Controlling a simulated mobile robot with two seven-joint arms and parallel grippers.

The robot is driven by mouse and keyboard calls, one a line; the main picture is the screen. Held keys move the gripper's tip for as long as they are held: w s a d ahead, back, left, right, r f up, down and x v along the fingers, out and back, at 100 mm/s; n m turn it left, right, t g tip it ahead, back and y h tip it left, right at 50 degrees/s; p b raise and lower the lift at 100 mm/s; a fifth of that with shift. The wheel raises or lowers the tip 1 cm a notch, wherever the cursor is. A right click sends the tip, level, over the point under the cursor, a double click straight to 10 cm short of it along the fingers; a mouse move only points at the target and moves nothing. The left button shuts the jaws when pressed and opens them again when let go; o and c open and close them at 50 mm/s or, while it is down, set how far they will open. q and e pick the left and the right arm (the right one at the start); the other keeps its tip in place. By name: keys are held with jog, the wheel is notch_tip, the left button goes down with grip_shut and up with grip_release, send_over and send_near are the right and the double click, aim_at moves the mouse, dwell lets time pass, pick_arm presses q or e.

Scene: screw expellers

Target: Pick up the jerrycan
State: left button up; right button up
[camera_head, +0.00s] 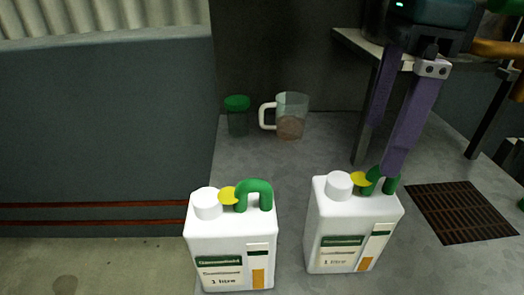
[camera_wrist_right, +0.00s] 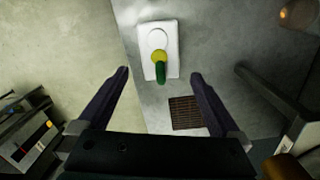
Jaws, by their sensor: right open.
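Two white jerrycans with white caps, yellow tags and green handles stand upright in the head view, one at the lower middle (camera_head: 228,245) and one to its right (camera_head: 345,225). My right gripper (camera_head: 382,150) is open, with its purple fingers pointing down above and behind the right jerrycan. One finger hides part of that can's green handle. In the right wrist view a single jerrycan (camera_wrist_right: 172,38) lies ahead, between the lines of the spread fingers (camera_wrist_right: 160,76), with nothing held. My left gripper is not in view.
A green-lidded jar (camera_head: 237,120) and a clear jug with a white handle (camera_head: 291,118) stand behind the jerrycans. A brown grate (camera_head: 461,212) is set in the grey surface at right. A metal table (camera_head: 362,48) stands behind my right gripper.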

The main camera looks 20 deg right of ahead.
aim_at(367, 191)
jog(key=f, duration=0.2)
jog(key=d+f, duration=0.1)
jog(key=f, duration=0.1)
jog(key=shift+s+f, duration=0.2)
jog(key=shift+f, duration=0.05)
jog(key=f, duration=0.5)
jog(key=shift+a+f+b, duration=0.3)
jog(key=shift+w, duration=0.1)
grip_shut()
